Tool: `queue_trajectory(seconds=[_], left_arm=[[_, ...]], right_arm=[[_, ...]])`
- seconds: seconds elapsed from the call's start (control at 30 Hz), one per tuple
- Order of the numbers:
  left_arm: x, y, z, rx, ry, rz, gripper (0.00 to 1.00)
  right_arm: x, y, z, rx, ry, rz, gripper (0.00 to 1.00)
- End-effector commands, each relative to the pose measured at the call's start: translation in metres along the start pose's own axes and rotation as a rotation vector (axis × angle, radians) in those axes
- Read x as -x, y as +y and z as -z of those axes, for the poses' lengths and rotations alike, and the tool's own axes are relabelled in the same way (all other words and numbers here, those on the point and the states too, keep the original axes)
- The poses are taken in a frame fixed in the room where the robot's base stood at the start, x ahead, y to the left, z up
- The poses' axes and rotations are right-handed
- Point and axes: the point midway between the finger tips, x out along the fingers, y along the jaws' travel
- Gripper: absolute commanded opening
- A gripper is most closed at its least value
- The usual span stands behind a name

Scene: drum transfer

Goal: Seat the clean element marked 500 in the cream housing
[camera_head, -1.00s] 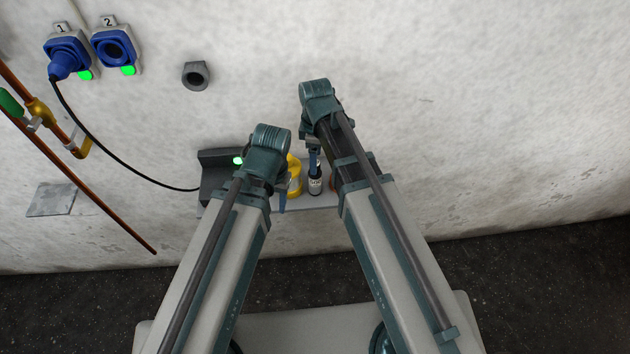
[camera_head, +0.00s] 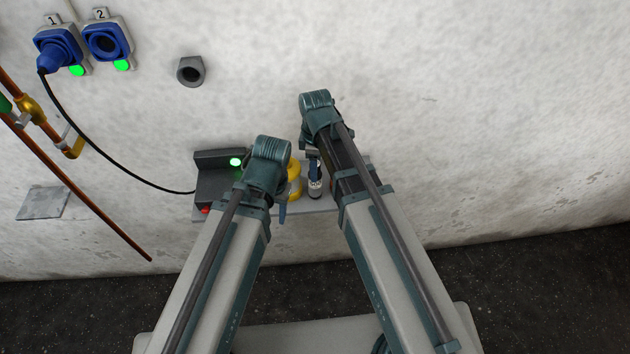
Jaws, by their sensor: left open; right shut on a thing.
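My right gripper (camera_head: 314,163) is over the shelf, seen from above and behind. It is shut on a small dark cylinder with a white band (camera_head: 315,188), upright below the fingers. Any marking on the band is too small to read. Whether the cylinder touches the shelf I cannot tell. My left gripper (camera_head: 282,207) is open, at the shelf's front left of the cylinder, with its far finger hidden by the wrist. I cannot make out a cream housing; my arms cover much of the shelf.
A grey shelf (camera_head: 300,208) runs along the wall. A yellow round object (camera_head: 295,182) stands between the grippers. A dark box (camera_head: 214,180) with a green light stands at the left, cabled to a blue plug (camera_head: 58,50). Copper pipes (camera_head: 90,190) are further left.

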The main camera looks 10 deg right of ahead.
Motion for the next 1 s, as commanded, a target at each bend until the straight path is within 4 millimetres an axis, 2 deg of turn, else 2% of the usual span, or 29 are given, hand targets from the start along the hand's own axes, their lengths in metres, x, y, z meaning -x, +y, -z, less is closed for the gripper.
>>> queue_trajectory(seconds=[0.07, 0.67, 0.87, 1.0], left_arm=[[0.000, 0.000, 0.000, 0.000, 0.000, 0.000, 0.50], [0.003, 0.000, 0.000, 0.001, 0.000, 0.000, 0.50], [0.018, -0.002, -0.001, 0.003, 0.000, -0.001, 0.50], [0.035, -0.003, -0.002, 0.007, 0.000, -0.001, 0.50]], right_arm=[[0.000, 0.000, 0.000, 0.000, 0.000, 0.000, 0.00], [0.003, 0.000, 0.000, 0.000, 0.000, 0.000, 0.00], [0.018, 0.000, 0.000, 0.000, 0.000, 0.000, 0.00], [0.035, 0.000, 0.000, 0.000, 0.000, 0.000, 0.00]])
